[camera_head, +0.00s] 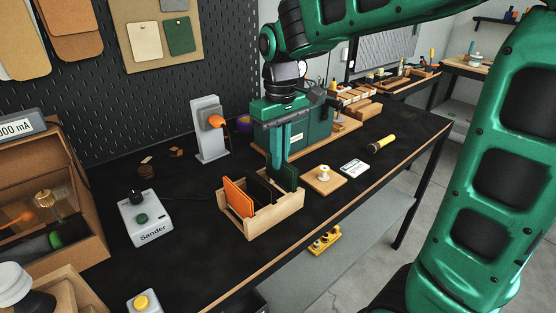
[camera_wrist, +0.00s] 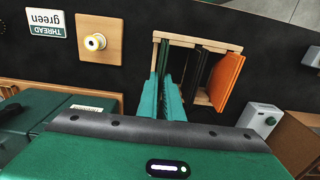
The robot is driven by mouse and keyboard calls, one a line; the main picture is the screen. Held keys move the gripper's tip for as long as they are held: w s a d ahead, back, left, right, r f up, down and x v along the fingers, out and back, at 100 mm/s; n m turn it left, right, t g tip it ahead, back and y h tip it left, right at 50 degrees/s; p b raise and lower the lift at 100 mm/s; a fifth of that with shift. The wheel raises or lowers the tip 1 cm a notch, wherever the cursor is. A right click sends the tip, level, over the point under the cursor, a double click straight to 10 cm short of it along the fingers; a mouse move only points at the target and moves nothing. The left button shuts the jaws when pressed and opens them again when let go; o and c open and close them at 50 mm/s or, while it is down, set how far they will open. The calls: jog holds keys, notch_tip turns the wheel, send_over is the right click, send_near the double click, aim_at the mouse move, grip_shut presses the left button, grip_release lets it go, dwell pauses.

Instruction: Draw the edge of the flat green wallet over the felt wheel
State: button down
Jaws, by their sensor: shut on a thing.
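The flat green wallet (camera_head: 287,178) stands on edge at the right end of a wooden rack (camera_head: 262,224). My gripper (camera_head: 277,165) reaches down from above and is shut on its upper part, which the fingers partly hide. The wallet's lower part is hidden in the rack. In the wrist view my teal fingers (camera_wrist: 165,85) are at the rack's left end. The orange felt wheel (camera_head: 216,120) is on a grey upright stand (camera_head: 208,142) behind the rack, apart from the gripper and wallet.
An orange wallet (camera_head: 238,198) and a dark wallet (camera_head: 260,189) share the rack. A sander control box (camera_head: 145,218) stands left. A wooden block with a spool (camera_head: 325,181), a thread card (camera_head: 353,168) and a flashlight (camera_head: 381,144) lie right. The bench between rack and stand looks clear.

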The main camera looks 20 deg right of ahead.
jog(key=shift+r, duration=2.85)
jog(key=shift+r, duration=0.1)
